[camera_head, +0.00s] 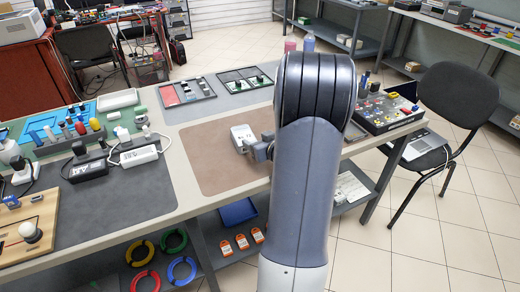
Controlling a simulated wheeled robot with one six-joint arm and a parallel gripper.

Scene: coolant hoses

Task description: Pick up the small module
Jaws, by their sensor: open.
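A small light-grey and white module (241,134) lies on the brown mat (207,172) in the middle of the table. My gripper (257,147) is at the module's right front side, low over the mat. The jaws are open, and one grey finger overlaps the module's lower edge in the picture. I cannot tell whether they touch. My arm hides the right part of the mat and most of the gripper's body.
A black power strip (86,170) and a white one (139,157) lie on the dark mat at left. Trays (187,92) stand behind the brown mat. A board with coloured parts (388,112) is at right. A chair (445,120) stands beyond the table.

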